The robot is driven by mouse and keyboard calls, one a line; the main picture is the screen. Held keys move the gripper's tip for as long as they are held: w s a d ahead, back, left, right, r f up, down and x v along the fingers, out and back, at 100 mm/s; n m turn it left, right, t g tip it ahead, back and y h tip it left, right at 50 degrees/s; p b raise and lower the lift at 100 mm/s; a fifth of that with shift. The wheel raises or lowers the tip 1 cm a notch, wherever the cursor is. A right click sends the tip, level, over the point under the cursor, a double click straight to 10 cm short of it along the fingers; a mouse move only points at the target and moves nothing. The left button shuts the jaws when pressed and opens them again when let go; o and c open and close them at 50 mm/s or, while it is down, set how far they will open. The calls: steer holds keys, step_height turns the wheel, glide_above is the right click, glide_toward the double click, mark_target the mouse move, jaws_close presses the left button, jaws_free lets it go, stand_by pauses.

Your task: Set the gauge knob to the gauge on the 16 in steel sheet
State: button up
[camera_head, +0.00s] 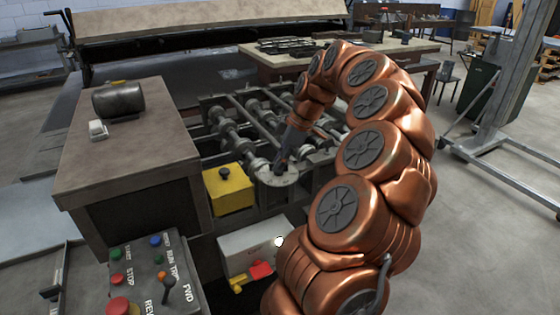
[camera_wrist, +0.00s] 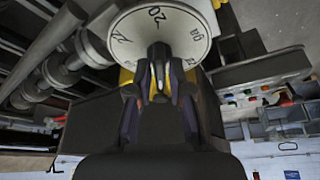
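The gauge knob (camera_wrist: 158,52) stands at the middle of a round pale dial (camera_wrist: 203,22), which carries dark marks, one reading like 20. In the head view the dial (camera_head: 292,179) is at the front end of the roller machine. My gripper (camera_wrist: 160,84) is at the dial, its two fingers close together on either side of the narrow knob and seeming to grip it. In the head view my gripper (camera_head: 281,165) reaches down onto the dial and hides the knob. The exact setting is unclear. I cannot pick out a 16 in steel sheet or its gauge label.
A yellow box (camera_head: 229,193) with a black knob sits left of the dial. A table (camera_head: 130,158) holds a dark cylinder (camera_head: 119,100) and a small white object (camera_head: 98,130). A control panel (camera_head: 140,262) with coloured buttons is at lower left. Rollers (camera_head: 232,127) lie behind the dial.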

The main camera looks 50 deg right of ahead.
jaws_close()
steer(key=shift+f+b, duration=0.1)
steer(key=shift+b, duration=0.35)
